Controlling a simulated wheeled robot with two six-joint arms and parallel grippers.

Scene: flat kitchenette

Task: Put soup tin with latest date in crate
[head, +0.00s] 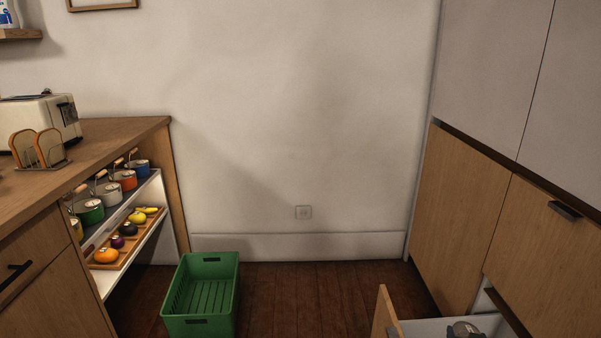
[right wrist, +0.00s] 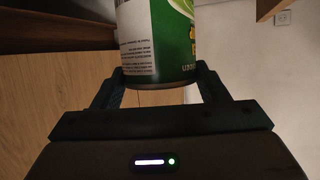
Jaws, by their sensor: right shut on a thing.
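A green soup tin with a white text panel (right wrist: 176,45) is between the fingers of my right gripper (right wrist: 160,72) in the right wrist view. The gripper is shut on it. Some dark print shows at the tin's right edge, but I cannot read a date. In the head view a small grey part of my right gripper (head: 465,330) shows at the bottom edge, over the open drawer; I cannot make out the tin there. The green crate (head: 216,329) stands on the floor at lower left centre and looks empty. My left gripper is not in view.
An open drawer (head: 384,312) with a wooden front juts from the right cabinets (head: 455,215). On the left, a counter (head: 110,135) holds a toaster (head: 45,113), and shelves below hold pots and fruit. The dark floor between crate and drawer (head: 305,300) is clear.

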